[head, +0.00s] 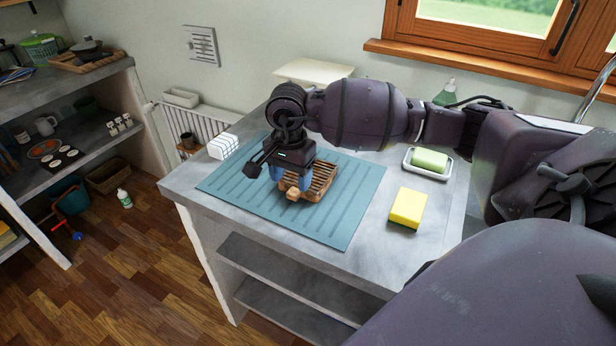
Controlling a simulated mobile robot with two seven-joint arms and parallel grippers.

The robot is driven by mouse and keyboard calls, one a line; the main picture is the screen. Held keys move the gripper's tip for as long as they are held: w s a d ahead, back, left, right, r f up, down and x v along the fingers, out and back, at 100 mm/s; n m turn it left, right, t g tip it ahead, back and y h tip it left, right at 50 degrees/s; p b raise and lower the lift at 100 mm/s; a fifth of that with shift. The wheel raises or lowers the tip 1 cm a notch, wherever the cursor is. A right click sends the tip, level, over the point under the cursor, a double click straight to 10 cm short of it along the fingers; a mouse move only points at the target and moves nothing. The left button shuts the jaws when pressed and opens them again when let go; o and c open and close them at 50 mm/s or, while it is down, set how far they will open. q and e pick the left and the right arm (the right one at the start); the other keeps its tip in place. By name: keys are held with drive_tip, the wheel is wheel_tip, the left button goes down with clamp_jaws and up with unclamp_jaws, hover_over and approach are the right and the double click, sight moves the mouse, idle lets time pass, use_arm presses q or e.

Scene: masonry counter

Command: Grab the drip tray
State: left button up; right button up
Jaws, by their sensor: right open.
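A brown slatted wooden tray (322,182), which looks like the drip tray, lies on the ribbed teal mat (345,222) on the grey counter. My right gripper (291,182) points down over the left end of this tray. Its blue-tipped fingers are apart, with a brown part of the tray showing between and below them. I cannot tell whether the fingers touch it. The gripper and wrist hide the tray's far left part. My left gripper is not in view.
A yellow sponge (408,207) and a white dish (427,171) with green soap (430,160) stand right of the mat. A green bottle (445,92) stands behind my right arm. The mat's front is clear.

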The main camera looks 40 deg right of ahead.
sight(291, 195)
drive_tip(key=shift+a+f, duration=0.1)
drive_tip(key=shift+f, duration=2.7)
drive_tip(key=c, duration=1.1)
drive_tip(key=shift+r, duration=0.1)
